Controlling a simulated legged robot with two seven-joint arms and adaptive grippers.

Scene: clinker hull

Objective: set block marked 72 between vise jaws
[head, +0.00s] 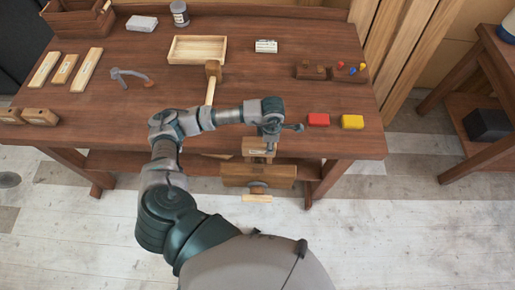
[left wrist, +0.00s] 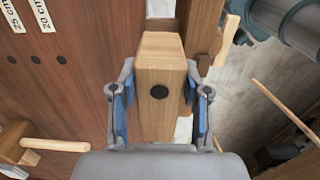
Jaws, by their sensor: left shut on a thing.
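My left gripper (head: 270,138) is over the front edge of the bench, above the vise (head: 258,176). In the left wrist view, its blue-padded fingers (left wrist: 160,105) are shut on both sides of a pale wooden block (left wrist: 158,45) with a black round dot. The block also shows below the gripper in the head view (head: 258,148). No number 72 is readable on it. The vise's front jaw (left wrist: 201,25) shows right of the block in the left wrist view, with the bench edge to its left. How deep the block sits relative to the jaws I cannot tell. My right gripper is not in view.
A mallet (head: 212,72) and a wooden tray (head: 197,50) are on the bench (head: 110,120). Red (head: 318,119) and yellow (head: 352,121) blocks lie right of the vise. Several wooden pieces lie at the left. The vise's lower handle (head: 257,198) sticks out over the floor.

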